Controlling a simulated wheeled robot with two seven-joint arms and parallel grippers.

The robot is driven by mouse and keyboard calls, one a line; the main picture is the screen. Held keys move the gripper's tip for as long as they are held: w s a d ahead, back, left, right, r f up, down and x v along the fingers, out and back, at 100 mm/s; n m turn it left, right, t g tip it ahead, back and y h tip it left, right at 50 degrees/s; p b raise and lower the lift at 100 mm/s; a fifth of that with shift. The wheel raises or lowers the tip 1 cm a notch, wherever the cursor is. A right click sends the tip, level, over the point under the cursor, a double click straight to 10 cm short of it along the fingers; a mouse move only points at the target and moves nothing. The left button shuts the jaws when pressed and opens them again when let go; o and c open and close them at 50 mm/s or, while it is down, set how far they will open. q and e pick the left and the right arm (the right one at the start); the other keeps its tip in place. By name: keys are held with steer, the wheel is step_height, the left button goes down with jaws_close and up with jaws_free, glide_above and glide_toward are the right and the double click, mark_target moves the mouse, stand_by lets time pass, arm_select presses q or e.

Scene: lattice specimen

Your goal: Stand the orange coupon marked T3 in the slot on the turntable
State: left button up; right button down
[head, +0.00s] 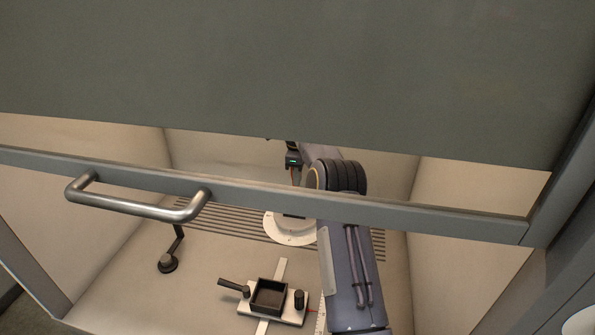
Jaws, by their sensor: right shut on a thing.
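The turntable (281,236) is a white disc on the floor of the enclosure, partly hidden by the grey rail and my right arm. A dark mark shows near its upper edge; I cannot tell whether it is the slot. My right arm reaches in from the lower right and bends behind the rail. My right gripper (293,174) is above and behind the turntable, below a green light. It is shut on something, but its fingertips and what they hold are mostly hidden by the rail. I cannot make out the orange coupon T3. My left gripper is not in view.
A raised grey sash (300,80) covers the top, with a rail and metal handle (137,205) across the opening. A black square tray on a white fixture (245,308) stands in front. A dark knobbed stand (168,263) is at left. Floor between them is clear.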

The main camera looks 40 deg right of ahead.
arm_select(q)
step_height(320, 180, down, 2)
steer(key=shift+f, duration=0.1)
arm_select(e)
step_height(320, 180, down, 2)
steer(key=shift+f, duration=0.1)
steer(key=c, duration=0.9)
jaws_free()
steer(key=shift+r+p, duration=0.95)
steer(key=shift+p, duration=0.15)
steer(key=shift+s+a+r+p, duration=0.15)
steer(key=shift+r+p, duration=0.5)
steer(key=shift+r, duration=0.35)
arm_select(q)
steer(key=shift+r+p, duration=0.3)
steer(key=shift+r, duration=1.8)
arm_select(e)
steer(key=shift+r, duration=0.85)
steer(key=shift+d, duration=0.2)
